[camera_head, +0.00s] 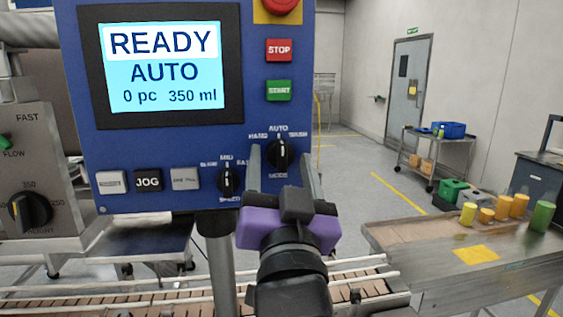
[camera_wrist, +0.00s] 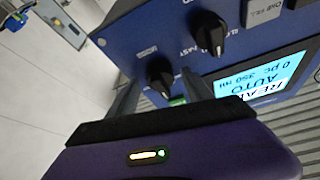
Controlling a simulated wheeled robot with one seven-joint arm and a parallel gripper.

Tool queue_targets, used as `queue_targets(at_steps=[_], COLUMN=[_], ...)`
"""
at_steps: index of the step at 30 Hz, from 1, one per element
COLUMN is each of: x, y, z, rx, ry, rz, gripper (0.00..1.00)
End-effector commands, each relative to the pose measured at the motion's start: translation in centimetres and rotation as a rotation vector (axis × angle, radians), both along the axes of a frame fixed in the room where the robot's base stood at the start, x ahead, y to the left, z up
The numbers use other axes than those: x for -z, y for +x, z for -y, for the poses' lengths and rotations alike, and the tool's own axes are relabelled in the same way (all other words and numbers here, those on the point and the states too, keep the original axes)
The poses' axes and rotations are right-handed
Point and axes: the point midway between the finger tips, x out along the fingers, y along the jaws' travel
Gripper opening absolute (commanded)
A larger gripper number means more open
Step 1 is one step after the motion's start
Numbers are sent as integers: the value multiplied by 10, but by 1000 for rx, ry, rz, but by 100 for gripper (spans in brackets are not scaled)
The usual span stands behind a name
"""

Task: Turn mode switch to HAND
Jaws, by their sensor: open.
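The mode switch (camera_head: 281,153) is a black rotary knob at the lower right of the blue control panel (camera_head: 262,112). Its labels read HAND at left, AUTO at top and WASH at right. Its pointer looks upright, toward AUTO, and the screen (camera_head: 163,68) reads READY, AUTO, 0 pc, 350 ml. My gripper (camera_head: 281,160) is open, with one grey finger on each side of the switch. In the wrist view the switch (camera_wrist: 160,76) shows between the fingertips (camera_wrist: 159,80). I cannot tell whether either finger touches it.
The speed knob (camera_head: 228,180) is close to the left of my gripper. The red STOP (camera_head: 279,50) and green START (camera_head: 279,90) buttons are above the switch. A conveyor (camera_head: 350,290) runs below. A metal table (camera_head: 480,250) with coloured cups stands at right.

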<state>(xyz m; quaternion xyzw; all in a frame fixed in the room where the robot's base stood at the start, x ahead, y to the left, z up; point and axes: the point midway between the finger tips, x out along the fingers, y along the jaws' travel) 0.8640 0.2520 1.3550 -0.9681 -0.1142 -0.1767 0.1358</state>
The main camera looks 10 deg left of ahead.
Motion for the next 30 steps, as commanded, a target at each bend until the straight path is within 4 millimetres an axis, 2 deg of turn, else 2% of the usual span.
queue_targets(at_steps=[4,5,12,14,23,30], x=[0,0,0,0,0,-2], y=[0,0,0,0,0,1], z=[0,0,0,0,1,3], rx=[0,0,0,0,0,2], ry=[0,0,0,0,-41,-178], rz=[0,0,0,0,10,46], gripper=[59,55,8,0,0,0])
